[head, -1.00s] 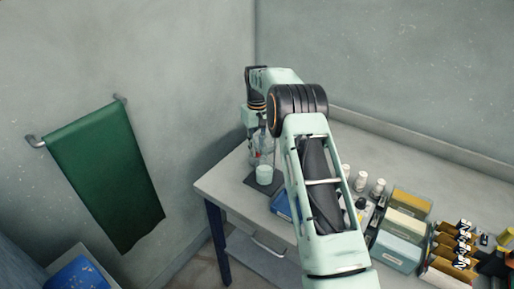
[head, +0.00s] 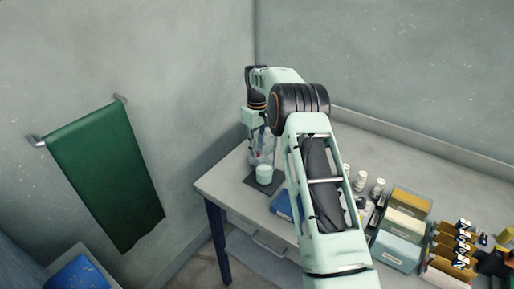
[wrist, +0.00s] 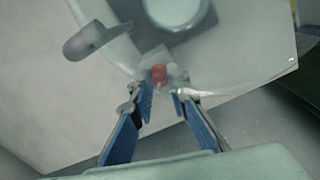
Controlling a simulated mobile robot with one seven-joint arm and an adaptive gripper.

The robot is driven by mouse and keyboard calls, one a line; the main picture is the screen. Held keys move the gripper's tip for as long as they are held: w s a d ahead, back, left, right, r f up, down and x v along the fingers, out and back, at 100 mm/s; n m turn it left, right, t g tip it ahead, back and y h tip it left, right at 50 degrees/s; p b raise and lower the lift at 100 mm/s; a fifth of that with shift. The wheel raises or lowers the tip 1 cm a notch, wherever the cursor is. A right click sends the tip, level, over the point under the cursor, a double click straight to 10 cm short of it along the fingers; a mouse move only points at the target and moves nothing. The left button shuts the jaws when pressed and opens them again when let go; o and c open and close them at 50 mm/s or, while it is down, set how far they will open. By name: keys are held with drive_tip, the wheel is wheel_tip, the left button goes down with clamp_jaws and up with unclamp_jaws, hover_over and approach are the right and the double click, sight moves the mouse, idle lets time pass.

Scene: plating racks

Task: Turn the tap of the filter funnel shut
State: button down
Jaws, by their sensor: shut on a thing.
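The filter funnel (head: 262,151) is a clear glass shape at the far left corner of the bench, partly hidden by my arm. In the wrist view its clear body (wrist: 125,50) fills the upper middle. Its red tap (wrist: 159,76) sits between my fingertips. My gripper (wrist: 161,92) has its blue fingers closed in on the tap piece, shut on it. The tap's exact angle is hard to tell. In the head view my gripper is mostly hidden behind the wrist and the glass.
A pale green cup (head: 264,175) stands on a dark mat below the funnel. A blue box (head: 281,205) lies just right of it. White bottles (head: 377,187) and several boxes crowd the bench further right. A green towel (head: 105,178) hangs on the left wall.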

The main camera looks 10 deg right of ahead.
drive_tip(key=c, duration=1.8)
unclamp_jaws()
drive_tip(key=shift+c, duration=0.2)
wheel_tip(320, 180, up, 12)
